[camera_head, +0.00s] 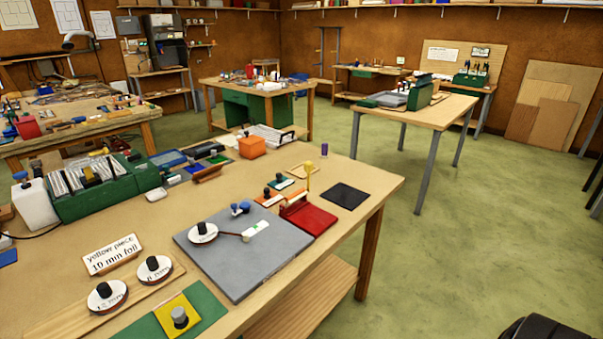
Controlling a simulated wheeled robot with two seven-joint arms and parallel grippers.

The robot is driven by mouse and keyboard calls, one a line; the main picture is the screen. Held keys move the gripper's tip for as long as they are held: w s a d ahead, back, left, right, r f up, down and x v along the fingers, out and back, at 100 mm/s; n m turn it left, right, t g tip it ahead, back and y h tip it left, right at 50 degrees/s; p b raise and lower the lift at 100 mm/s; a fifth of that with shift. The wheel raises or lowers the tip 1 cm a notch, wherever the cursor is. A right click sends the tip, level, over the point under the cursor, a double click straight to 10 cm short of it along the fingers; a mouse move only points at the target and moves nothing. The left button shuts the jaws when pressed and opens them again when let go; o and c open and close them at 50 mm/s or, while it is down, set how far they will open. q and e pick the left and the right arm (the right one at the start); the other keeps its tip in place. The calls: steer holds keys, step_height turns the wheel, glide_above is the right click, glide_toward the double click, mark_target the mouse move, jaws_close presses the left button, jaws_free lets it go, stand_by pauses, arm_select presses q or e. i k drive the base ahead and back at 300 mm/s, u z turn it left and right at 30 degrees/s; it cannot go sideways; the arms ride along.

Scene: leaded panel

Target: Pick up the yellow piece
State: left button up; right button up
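The yellow piece (189,302) is a flat yellow square with a grey cylindrical knob (179,316) on top. It lies on a green mat (205,299) at the near edge of the bench, bottom left of centre. A white card (112,255) behind it reads "yellow piece 10 mm foil". Two white discs with black knobs (107,297) (154,269) sit on a wooden board left of and behind the mat. A third white disc (203,233) sits on a grey board (235,275). Neither of my grippers is in view.
A red tray (312,220) and a dark square plate (345,196) lie right of the grey board. A green rack (100,190), a white bottle (37,204) and an orange box (252,147) stand farther back. The bench's right end is mostly clear. Other worktables stand beyond, with open green floor (460,250).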

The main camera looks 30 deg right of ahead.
mark_target(176, 315)
steer(key=u, duration=2.8)
steer(key=k, duration=1.7)
steer(key=z, duration=2.35)
